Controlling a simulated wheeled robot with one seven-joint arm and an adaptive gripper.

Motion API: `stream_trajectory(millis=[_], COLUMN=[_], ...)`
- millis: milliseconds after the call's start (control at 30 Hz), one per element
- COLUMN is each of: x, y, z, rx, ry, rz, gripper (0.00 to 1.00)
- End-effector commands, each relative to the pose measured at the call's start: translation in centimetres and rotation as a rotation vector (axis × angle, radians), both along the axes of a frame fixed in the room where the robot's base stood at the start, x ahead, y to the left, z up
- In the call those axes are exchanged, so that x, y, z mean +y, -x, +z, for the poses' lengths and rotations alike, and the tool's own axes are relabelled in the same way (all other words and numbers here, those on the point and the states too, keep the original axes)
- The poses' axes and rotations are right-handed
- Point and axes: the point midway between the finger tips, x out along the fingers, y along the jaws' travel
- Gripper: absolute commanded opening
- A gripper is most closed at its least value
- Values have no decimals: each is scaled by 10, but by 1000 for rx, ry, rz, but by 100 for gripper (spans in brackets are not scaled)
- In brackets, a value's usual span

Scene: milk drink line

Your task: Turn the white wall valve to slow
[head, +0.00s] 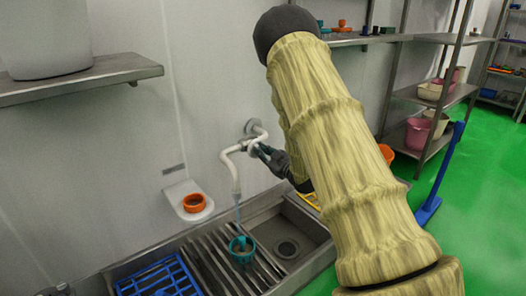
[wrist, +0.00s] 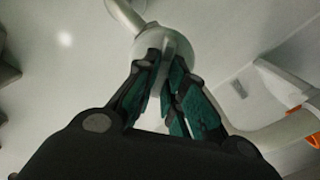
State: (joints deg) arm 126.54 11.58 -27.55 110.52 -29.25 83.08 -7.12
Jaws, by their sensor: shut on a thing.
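The white wall valve (head: 251,147) sits on a bent white pipe on the wall, below a round wall flange. In the wrist view the white valve (wrist: 178,45) is straight ahead between my fingers. My gripper (head: 262,152) is at the valve, shut on its handle; in the wrist view the teal-padded fingers (wrist: 169,80) close on it from both sides. A thin stream falls from the pipe's end into a teal cup (head: 241,250) on the slatted rack. The handle's exact angle and any speed marking cannot be made out.
An orange ring (head: 194,203) sits on a white wall holder, left of the pipe. A sink basin (head: 288,247) is right of the rack, and a blue grid (head: 158,279) is at left. A metal shelf (head: 80,80) juts out upper left.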

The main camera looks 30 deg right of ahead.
Motion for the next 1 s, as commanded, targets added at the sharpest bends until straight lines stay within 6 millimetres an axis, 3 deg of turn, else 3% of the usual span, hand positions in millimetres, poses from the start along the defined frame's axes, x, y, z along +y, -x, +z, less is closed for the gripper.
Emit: stream_trajectory(millis=[500,533,633,1000], x=[0,0,0,0], y=[0,0,0,3], z=[0,0,0,0], rx=[-2,-2,-2,-1], ry=[24,24,24,23], rz=[0,0,0,0], gripper=[0,17,33,33])
